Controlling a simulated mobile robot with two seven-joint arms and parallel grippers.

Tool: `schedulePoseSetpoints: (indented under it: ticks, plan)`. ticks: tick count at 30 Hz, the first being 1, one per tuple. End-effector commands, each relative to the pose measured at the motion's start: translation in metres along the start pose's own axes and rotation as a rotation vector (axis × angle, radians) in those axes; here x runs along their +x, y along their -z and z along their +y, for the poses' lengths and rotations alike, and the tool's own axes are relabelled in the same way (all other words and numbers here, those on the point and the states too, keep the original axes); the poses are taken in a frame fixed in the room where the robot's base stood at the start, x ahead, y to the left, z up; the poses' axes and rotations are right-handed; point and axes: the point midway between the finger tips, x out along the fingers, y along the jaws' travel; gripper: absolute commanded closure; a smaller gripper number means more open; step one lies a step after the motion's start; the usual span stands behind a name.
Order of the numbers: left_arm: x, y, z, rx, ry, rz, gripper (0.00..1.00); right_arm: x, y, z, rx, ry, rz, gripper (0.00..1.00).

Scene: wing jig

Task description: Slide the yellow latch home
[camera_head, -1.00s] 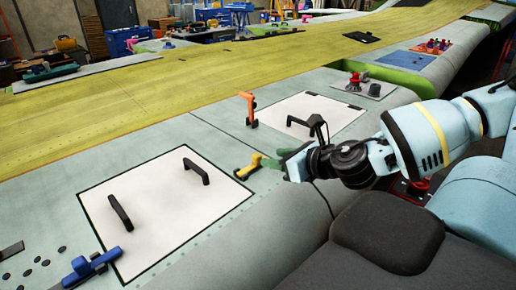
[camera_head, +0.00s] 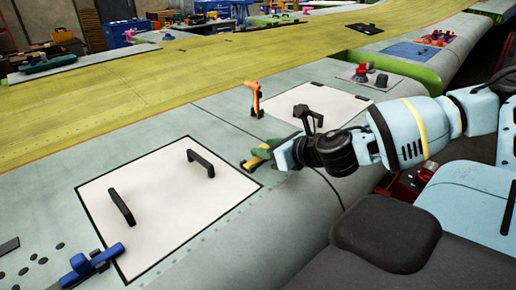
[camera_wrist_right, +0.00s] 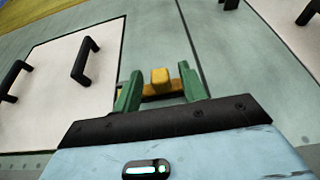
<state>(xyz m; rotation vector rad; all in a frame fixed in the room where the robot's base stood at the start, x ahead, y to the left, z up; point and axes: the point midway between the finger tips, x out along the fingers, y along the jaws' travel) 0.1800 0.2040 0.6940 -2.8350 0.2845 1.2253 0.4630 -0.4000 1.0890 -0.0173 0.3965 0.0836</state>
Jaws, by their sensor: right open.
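The yellow latch (camera_head: 251,163) sits on the grey-green wing skin at the near right corner of the left white panel. It also shows in the right wrist view (camera_wrist_right: 160,77), where its raised yellow block stands between my green fingers. My right gripper (camera_head: 264,153) is open, with its fingertips at the latch and partly covering it in the head view. In the wrist view the right gripper (camera_wrist_right: 158,88) has one finger on each side of the block, with gaps visible. I cannot tell whether the fingers touch the latch base. My left gripper is out of view.
The left white panel (camera_head: 165,235) carries two black handles. An orange upright clamp (camera_head: 256,98) stands behind the latch, and a blue clamp (camera_head: 92,265) sits at lower left. A second white panel (camera_head: 330,98) lies at right.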

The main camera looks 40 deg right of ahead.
Motion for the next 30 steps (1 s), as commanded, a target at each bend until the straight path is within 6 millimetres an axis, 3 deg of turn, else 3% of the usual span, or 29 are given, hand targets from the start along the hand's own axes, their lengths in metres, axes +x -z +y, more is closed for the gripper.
schedulePoseSetpoints:
  ticks: [6,16,26,30]
  plan:
    - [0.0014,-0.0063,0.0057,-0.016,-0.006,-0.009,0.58,0.0127,0.0008,0.0006,-0.001,-0.001,0.000,0.58]
    - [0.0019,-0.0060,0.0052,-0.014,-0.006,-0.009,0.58,0.0131,-0.0024,0.0006,0.000,-0.001,-0.004,0.58]
    - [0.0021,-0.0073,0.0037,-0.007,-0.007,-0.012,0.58,0.0130,-0.0022,0.0006,0.000,-0.001,-0.004,1.00]
    - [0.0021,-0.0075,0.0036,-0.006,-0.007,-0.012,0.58,0.0130,-0.0021,0.0007,0.000,-0.001,-0.004,1.00]
